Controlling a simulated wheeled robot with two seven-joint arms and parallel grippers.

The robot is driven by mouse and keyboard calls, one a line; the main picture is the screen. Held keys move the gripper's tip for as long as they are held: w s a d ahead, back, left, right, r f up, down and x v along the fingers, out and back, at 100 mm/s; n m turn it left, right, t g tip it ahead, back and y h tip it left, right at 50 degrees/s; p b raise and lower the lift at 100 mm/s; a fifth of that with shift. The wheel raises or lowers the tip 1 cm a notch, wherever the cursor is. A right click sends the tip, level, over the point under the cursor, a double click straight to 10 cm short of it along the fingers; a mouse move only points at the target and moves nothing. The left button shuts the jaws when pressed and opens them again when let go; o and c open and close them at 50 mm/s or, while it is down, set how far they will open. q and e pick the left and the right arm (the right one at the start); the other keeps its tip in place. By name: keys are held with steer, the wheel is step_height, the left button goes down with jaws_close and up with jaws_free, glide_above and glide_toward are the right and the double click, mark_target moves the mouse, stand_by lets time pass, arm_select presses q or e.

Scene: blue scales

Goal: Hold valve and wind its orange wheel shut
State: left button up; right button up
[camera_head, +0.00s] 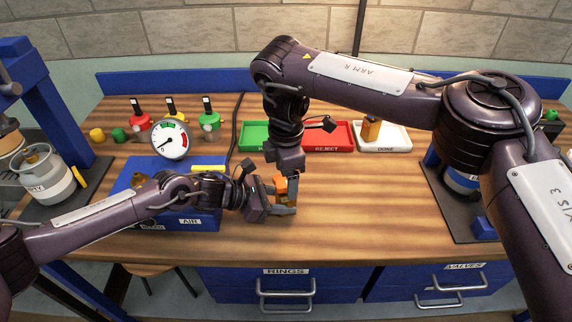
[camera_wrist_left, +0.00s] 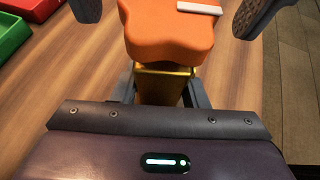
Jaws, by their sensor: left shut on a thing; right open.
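The valve has a brass body (camera_wrist_left: 165,82) and a lobed orange wheel (camera_wrist_left: 168,32) with a white bar on top. In the head view, the orange wheel (camera_head: 280,184) shows partly between my two grippers. My left gripper (camera_head: 284,207) is shut on the brass body, low over the bench. My right gripper (camera_head: 284,168) points down from above and is open. In the left wrist view its dark fingers stand on either side of the wheel, with gaps visible. The wheel hides the upper part of the body.
Green (camera_head: 252,136), red REJECT (camera_head: 328,148) and white DONE (camera_head: 398,140) trays stand behind; an orange-topped valve (camera_head: 371,129) is in the white one. A blue box (camera_head: 140,170) with a gauge (camera_head: 169,139) lies left, beside my left forearm.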

arm_select(q)
steer(key=shift+f, duration=0.1)
arm_select(e)
step_height(320, 180, up, 12)
stand_by(0.5)
arm_select(q)
steer(key=o, duration=0.8)
arm_select(e)
steer(key=shift+f, duration=0.1)
arm_select(q)
steer(key=shift+o, duration=0.2)
